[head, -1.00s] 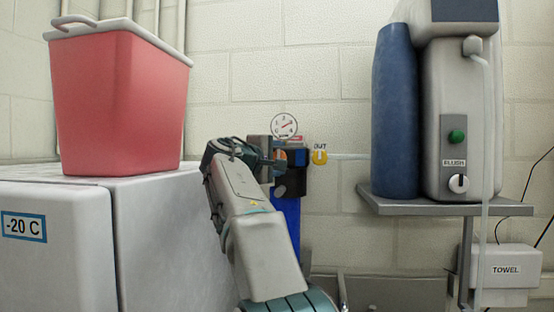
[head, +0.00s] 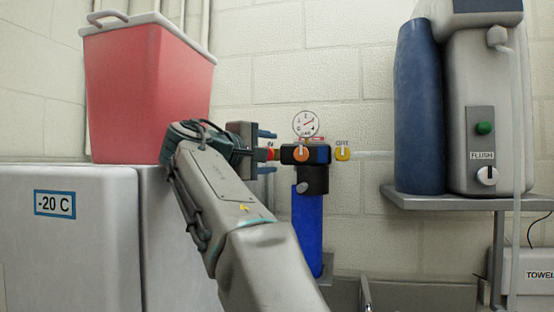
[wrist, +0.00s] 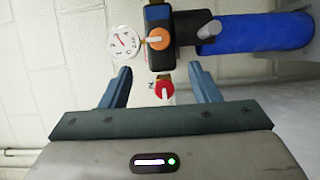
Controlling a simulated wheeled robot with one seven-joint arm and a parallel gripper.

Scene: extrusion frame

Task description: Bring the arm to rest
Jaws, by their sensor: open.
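My gripper (head: 266,152) is at the middle left of the head view, at the end of my raised grey arm. Its two blue-grey fingers are apart with nothing between them. In the wrist view my gripper (wrist: 161,88) points at the red valve handle (wrist: 162,90) of the wall-mounted filter unit, and the handle shows in the gap between the fingers. The filter unit (head: 306,153) has a dark body, an orange knob (head: 301,153), a round gauge (head: 306,123), a blue bowl (head: 307,230) and a yellow "OUT" valve (head: 343,153). I cannot tell the exact gap to the red handle.
A red bin (head: 150,90) stands on the white -20 C freezer (head: 90,200), behind and left of my arm. A white dispenser (head: 490,100) and blue cylinder (head: 418,110) stand on a grey shelf (head: 450,201) at right.

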